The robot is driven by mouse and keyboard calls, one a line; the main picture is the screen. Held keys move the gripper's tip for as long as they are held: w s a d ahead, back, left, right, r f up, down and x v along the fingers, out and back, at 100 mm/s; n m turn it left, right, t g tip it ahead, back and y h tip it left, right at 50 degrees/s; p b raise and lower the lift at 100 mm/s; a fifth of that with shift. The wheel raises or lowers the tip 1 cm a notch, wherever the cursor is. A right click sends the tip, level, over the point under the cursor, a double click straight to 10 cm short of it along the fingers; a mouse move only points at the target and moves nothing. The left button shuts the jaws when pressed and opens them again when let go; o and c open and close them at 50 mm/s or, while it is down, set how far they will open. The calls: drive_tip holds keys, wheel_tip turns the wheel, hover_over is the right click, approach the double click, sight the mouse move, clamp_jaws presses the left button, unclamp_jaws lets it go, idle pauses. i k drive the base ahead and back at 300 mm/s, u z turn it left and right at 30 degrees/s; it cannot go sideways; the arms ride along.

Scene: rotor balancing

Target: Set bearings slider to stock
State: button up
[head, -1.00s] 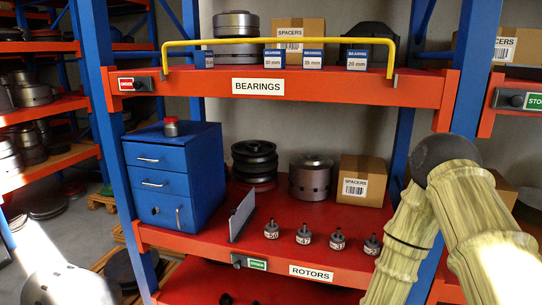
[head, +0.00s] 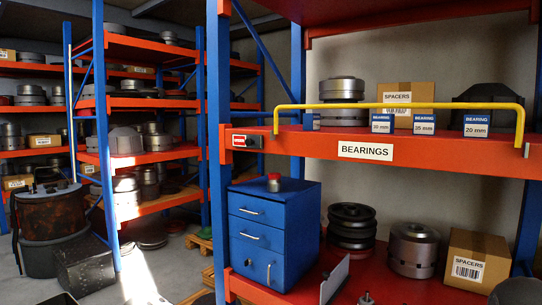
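The bearings slider (head: 247,141) is a small dark strip on the left end of the orange front beam of the BEARINGS shelf. A red label shows on its left part, and the dark knob sits to the right of it. The label's lettering is too small to read surely. The BEARINGS sign (head: 366,151) is on the same beam, to the right. My gripper is not in view; only a dark rounded joint, which looks like part of my arm, shows at the bottom right corner.
A yellow rail (head: 400,106) stands out in front of the shelf, with blue bearing boxes (head: 424,122) behind it. Below stand a blue drawer cabinet (head: 270,235) and a spacers carton (head: 476,262). A blue post (head: 218,110) rises beside the slider. Open floor shows at lower left.

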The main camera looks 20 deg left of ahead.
sight(252, 141)
drive_tip(key=k, duration=0.65)
drive_tip(key=u, duration=0.6)
drive_tip(key=i, duration=1.6)
drive_tip(key=z, duration=0.45)
